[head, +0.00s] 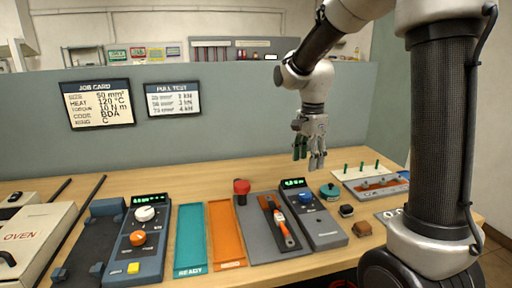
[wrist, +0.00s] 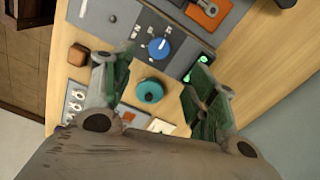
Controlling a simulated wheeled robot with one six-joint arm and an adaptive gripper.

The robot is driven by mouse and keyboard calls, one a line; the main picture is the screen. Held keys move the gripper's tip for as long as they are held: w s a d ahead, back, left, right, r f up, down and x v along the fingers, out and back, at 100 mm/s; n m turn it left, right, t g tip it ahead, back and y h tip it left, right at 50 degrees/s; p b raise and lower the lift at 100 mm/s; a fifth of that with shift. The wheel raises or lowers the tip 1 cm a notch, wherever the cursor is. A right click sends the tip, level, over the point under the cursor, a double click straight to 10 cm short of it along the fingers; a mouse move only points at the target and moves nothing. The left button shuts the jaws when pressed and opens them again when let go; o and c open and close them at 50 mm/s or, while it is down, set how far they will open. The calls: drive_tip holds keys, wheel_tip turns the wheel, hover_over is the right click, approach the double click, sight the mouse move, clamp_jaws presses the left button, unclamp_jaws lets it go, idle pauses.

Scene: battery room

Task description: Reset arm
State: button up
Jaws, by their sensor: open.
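My arm reaches in from the right in the head view and bends down over the back right of the bench. My gripper (head: 310,163) hangs in the air above the bench, fingers pointing down, open and empty. In the wrist view my gripper (wrist: 162,100) shows its two green-padded fingers spread apart. A round teal object (wrist: 149,91) with a dark knob shows between them, lower down on the bench; it also shows in the head view (head: 330,191). Nothing touches the fingers.
The wooden bench (head: 352,258) holds a grey unit with a blue knob (head: 306,197), an orange-handled tool (head: 284,229), a teal READY tray (head: 190,240), an orange tray (head: 226,232), a blue control box (head: 141,241) and an oven (head: 36,235). A grey partition (head: 230,120) stands behind.

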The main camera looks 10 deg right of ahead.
drive_tip(key=s+d+r+n+t, duration=0.2)
drive_tip(key=s+n, duration=0.5)
drive_tip(key=s, duration=0.4)
drive_tip(key=s+d+r+n+t, duration=0.2)
drive_tip(key=s+r+n, duration=0.3)
drive_tip(key=s+n, duration=0.3)
drive_tip(key=s, duration=0.3)
drive_tip(key=shift+s+d+r, duration=0.15)
drive_tip(key=shift+s+d, duration=0.1)
